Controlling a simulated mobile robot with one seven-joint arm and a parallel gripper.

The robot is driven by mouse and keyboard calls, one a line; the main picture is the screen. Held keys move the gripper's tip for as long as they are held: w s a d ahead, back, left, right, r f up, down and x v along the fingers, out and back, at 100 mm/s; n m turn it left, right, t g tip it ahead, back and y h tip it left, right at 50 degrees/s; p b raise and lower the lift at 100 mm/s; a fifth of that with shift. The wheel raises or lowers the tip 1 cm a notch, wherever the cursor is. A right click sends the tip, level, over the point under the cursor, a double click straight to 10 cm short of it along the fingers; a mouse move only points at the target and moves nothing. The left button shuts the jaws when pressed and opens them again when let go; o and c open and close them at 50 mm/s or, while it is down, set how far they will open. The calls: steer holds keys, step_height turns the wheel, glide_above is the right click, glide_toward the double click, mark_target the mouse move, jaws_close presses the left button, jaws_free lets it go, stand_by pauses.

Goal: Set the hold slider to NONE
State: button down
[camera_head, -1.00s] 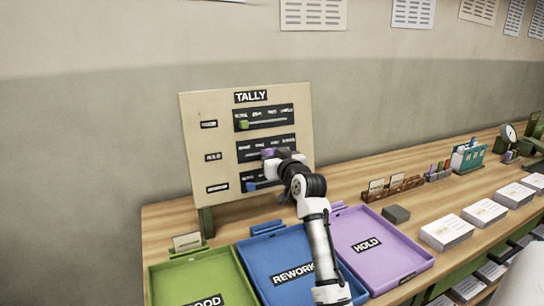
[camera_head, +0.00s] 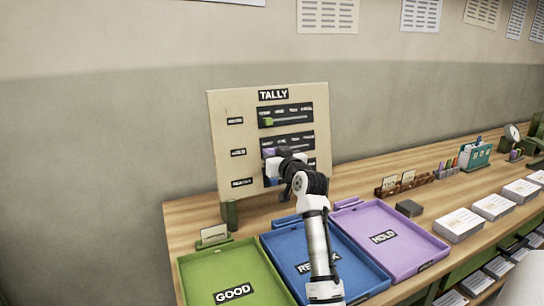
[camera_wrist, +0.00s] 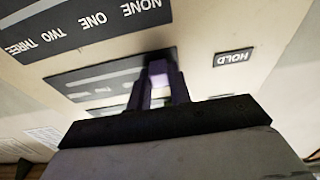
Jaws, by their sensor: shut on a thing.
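The tally board (camera_head: 222,130) stands upright at the back of the table, with three slider rows. The middle row carries the HOLD label (camera_wrist: 233,57), which also shows in the head view (camera_head: 238,152). My gripper (camera_wrist: 160,85) is shut on the purple hold knob (camera_wrist: 158,67), near the HOLD-label end of its slot (camera_wrist: 100,75). The NONE, ONE, TWO, THREE labels (camera_wrist: 90,20) in the wrist view appear upside down, NONE at the right. The exact knob setting is hard to read.
The top row's green knob (camera_head: 268,121) sits at its left end. A blue knob (camera_head: 270,182) shows partly in the bottom row, behind my wrist. Green (camera_head: 190,268), blue (camera_head: 375,283) and purple (camera_head: 440,246) trays lie in front of the board. A dark block (camera_head: 409,208) lies to the right.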

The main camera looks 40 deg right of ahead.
steer(key=shift+w+a+f, duration=0.1)
steer(key=shift+a, duration=0.1)
steer(key=c, duration=1.3)
jaws_free()
steer(key=shift+a, duration=0.15)
steer(key=shift+s, duration=0.65)
steer(key=b+v, duration=0.3)
steer(key=v, duration=0.9)
steer(key=shift+s, duration=0.35)
